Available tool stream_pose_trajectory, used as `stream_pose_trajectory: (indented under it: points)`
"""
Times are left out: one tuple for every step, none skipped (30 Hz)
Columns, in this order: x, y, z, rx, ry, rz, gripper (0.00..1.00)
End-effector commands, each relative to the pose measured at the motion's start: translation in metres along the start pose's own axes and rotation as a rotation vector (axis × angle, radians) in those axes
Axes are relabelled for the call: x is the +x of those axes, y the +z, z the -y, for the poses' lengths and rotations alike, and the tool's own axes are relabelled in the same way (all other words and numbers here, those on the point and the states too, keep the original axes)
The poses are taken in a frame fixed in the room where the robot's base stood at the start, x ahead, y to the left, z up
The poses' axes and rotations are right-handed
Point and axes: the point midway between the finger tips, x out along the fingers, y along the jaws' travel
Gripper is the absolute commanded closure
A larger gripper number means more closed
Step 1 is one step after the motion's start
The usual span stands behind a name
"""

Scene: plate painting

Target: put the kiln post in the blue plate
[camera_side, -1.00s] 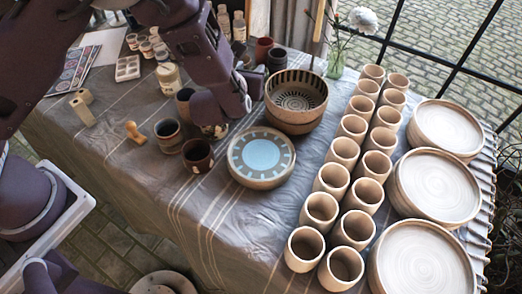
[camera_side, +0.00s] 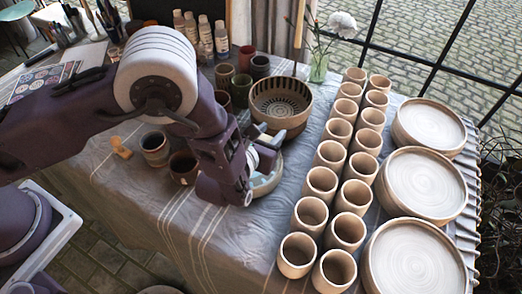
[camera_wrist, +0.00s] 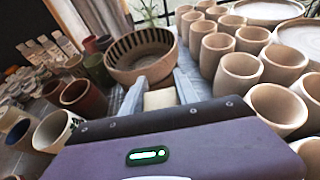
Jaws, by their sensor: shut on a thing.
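The kiln post (camera_wrist: 160,99) shows in the wrist view as a short cream block between my two pale fingers. My gripper (camera_wrist: 159,92) is shut on it. The blue plate (camera_side: 268,187) lies on the cloth at the middle of the side view, with its rim and a bit of blue showing. My gripper (camera_side: 262,157) is over the plate and hides much of it. The post is hard to make out in the side view, and I cannot tell how high it is above the plate.
A striped bowl (camera_side: 281,104) stands just behind the plate; it also shows in the wrist view (camera_wrist: 141,55). Rows of beige cups (camera_side: 320,184) stand to the right. Dark cups (camera_side: 183,166) stand to the left, with a wooden stamp (camera_side: 121,147) beyond. Bare cloth (camera_side: 235,232) lies in front.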

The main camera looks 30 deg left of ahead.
Motion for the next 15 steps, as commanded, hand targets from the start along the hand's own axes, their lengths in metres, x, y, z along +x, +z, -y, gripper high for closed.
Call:
stream_pose_trajectory:
  points:
    - [0.003, -0.007, 0.000, 0.001, 0.001, 0.001, 1.00]
    - [0.005, -0.012, -0.001, 0.001, 0.002, 0.000, 1.00]
    - [0.008, -0.020, -0.001, 0.002, 0.002, -0.001, 1.00]
    - [0.011, -0.026, -0.001, 0.001, 0.002, -0.001, 1.00]
    - [0.013, -0.032, -0.001, 0.001, 0.002, -0.001, 1.00]
    - [0.016, -0.038, -0.001, 0.001, 0.001, 0.001, 1.00]
    - [0.018, -0.042, -0.001, 0.000, 0.001, 0.001, 1.00]
    - [0.019, -0.045, -0.001, 0.000, 0.001, 0.001, 1.00]
    - [0.020, -0.048, -0.001, 0.000, 0.001, 0.001, 1.00]
    - [0.021, -0.048, 0.000, -0.001, 0.001, 0.002, 1.00]
    - [0.021, -0.048, 0.000, -0.001, 0.001, 0.002, 1.00]
    - [0.021, -0.048, 0.000, -0.001, 0.000, 0.002, 1.00]
    - [0.021, -0.048, 0.000, -0.001, 0.000, 0.002, 1.00]
    - [0.020, -0.048, 0.000, -0.001, 0.001, 0.002, 1.00]
    - [0.020, -0.048, 0.000, -0.001, 0.001, 0.002, 1.00]
